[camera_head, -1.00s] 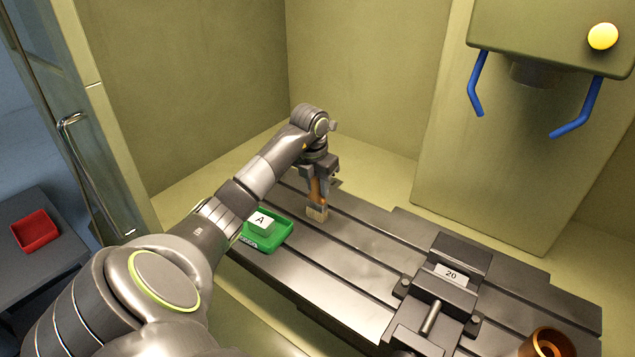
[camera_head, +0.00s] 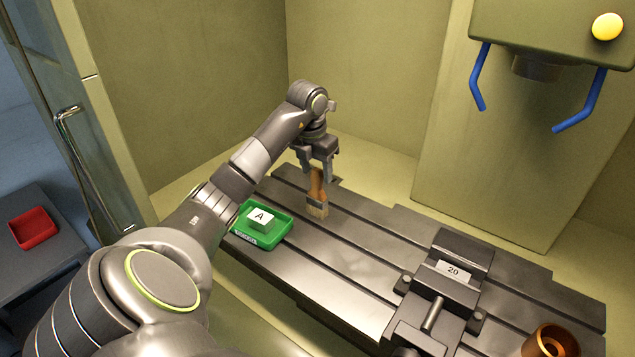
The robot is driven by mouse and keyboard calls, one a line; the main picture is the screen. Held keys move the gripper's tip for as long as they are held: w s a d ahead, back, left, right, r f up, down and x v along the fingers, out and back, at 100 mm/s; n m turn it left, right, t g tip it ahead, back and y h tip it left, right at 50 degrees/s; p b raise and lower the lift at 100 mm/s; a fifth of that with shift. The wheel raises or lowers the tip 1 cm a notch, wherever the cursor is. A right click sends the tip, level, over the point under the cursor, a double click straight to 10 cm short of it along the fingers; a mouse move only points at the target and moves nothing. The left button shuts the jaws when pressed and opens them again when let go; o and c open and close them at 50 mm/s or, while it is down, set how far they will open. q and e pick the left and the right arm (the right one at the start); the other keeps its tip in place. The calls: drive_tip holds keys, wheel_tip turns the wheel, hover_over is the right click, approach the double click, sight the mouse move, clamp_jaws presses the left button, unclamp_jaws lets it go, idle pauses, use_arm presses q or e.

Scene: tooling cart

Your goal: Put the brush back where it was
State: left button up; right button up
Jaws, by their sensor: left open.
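The brush (camera_head: 317,193) has an orange-brown wooden handle and pale bristles. It is on the slotted metal machine table (camera_head: 350,262), near its far left end, with the bristle end toward the camera. My left gripper (camera_head: 318,173) is open just above the brush, its fingers near the handle end. Whether a finger still touches the handle I cannot tell. My right gripper is not in view.
A green tray (camera_head: 284,233) holding a white block marked A (camera_head: 261,218) is left of the brush. A red tray (camera_head: 34,229) is outside, left.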

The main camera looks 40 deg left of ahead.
use_arm(q)
wheel_tip(320, 180, up, 8)
drive_tip(key=s+p, duration=0.1)
drive_tip(key=p, duration=0.4)
drive_tip(key=shift+s+d+f, duration=0.1)
drive_tip(key=shift+s+f, duration=0.05)
idle(0.4)
